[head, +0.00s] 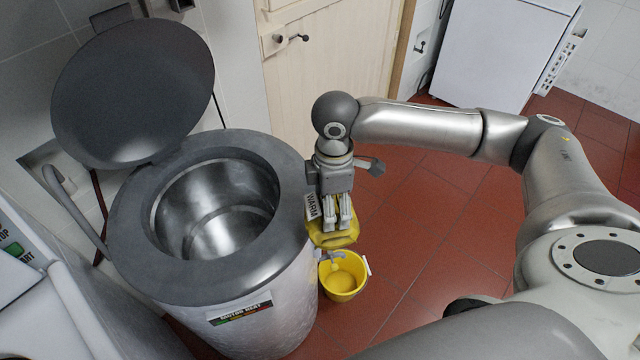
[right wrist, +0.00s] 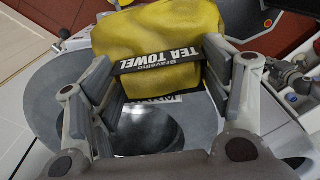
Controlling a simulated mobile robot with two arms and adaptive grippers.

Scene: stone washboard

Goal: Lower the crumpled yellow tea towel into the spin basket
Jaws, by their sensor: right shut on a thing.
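The crumpled yellow tea towel (head: 335,239) hangs between the fingers of my right gripper (head: 338,222), just right of the spinner's rim in the head view. In the right wrist view the towel (right wrist: 165,35) sits between both fingers (right wrist: 165,82), with a black "TEA TOWEL" band across it. The spin basket (head: 222,205) is a shiny metal drum inside a grey round spinner. It looks empty where I can see in. Part of the basket (right wrist: 148,132) shows below the towel in the right wrist view. My left gripper is not in view.
The spinner's round dark lid (head: 135,90) stands open behind the basket. A yellow bucket (head: 343,280) is beside the spinner, below the towel in the picture. A white machine (head: 500,50) stands at the back right. Red tiled floor (head: 440,235) is clear on the right.

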